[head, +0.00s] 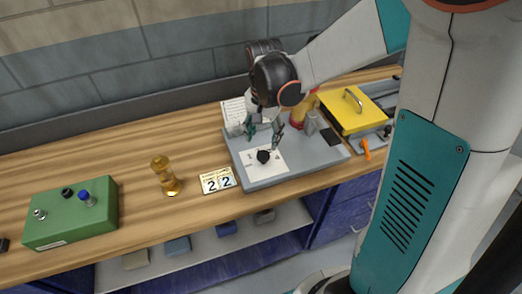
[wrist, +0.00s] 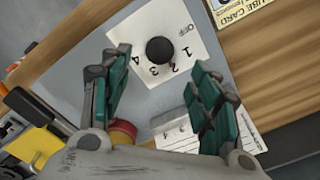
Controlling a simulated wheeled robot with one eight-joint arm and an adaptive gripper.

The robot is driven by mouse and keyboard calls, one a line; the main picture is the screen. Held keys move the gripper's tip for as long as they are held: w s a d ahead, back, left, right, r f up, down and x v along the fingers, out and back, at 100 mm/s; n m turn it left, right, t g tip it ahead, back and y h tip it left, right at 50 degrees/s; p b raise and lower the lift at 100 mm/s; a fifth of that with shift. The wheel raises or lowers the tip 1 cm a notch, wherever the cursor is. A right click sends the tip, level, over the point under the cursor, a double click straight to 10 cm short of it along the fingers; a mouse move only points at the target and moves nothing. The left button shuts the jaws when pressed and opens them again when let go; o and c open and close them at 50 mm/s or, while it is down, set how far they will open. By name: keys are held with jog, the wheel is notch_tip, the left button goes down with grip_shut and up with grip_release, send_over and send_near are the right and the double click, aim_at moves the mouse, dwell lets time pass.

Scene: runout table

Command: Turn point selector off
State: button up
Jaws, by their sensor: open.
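The point selector is a round black knob (wrist: 159,50) on a white dial card (wrist: 185,25) in the wrist view. The card carries the word OFF and several numbers. In the head view the knob (head: 263,156) sits near the front of a grey panel (head: 278,174). My gripper (head: 264,140) is open and empty above the panel. In the wrist view its two teal fingers (wrist: 164,67) stand apart, one on each side of the picture, with the knob between and beyond the tips. Contact is not seen.
A grey lever block (head: 312,123), a red and yellow part (head: 300,110) and a yellow box (head: 358,110) stand to the right.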

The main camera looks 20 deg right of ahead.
aim_at(263, 154)
notch_tip(263, 154, down, 8)
jog(key=shift+r+b, duration=0.1)
jog(key=shift+b, duration=0.85)
jog(key=c, duration=1.1)
